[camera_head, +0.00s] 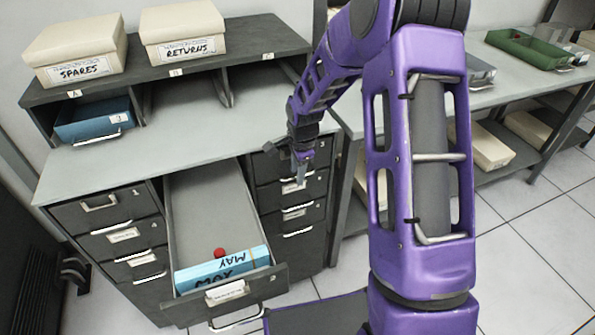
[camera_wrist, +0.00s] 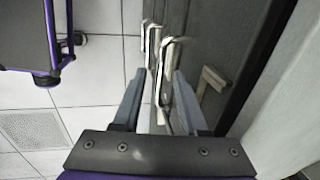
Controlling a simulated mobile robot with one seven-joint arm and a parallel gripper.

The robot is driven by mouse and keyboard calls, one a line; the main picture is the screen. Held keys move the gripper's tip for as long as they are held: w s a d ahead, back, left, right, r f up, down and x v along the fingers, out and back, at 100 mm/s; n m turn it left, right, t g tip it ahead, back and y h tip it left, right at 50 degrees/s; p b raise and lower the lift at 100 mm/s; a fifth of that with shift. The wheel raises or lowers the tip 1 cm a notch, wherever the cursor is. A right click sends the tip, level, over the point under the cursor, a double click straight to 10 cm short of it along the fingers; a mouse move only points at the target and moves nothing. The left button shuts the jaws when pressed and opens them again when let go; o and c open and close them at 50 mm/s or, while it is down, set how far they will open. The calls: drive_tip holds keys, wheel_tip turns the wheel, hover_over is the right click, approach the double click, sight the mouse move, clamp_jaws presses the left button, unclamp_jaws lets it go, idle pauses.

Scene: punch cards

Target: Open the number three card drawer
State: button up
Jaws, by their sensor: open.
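The number three card drawer (camera_head: 321,156) is the top drawer of the right column in the dark cabinet, marked 3. It looks shut in the head view, and my gripper partly hides its front. My gripper (camera_head: 301,162) is in front of it, pointing down. In the wrist view my gripper (camera_wrist: 158,76) is open, its two grey fingers apart. A chrome handle (camera_wrist: 166,50) on the dark drawer front reaches between the fingers, beside the right one. I cannot tell whether it touches. A card label frame (camera_wrist: 212,82) shows right of it.
The middle drawer (camera_head: 207,205) stands pulled far out, left of my gripper, holding a blue MAY box (camera_head: 222,267) with a red ball (camera_head: 219,252). SPARES (camera_head: 77,50) and RETURNS (camera_head: 183,30) boxes sit on the shelf. A bench (camera_head: 482,92) stands right. Tiled floor is free at front right.

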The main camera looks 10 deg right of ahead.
clamp_jaws()
idle(1.4)
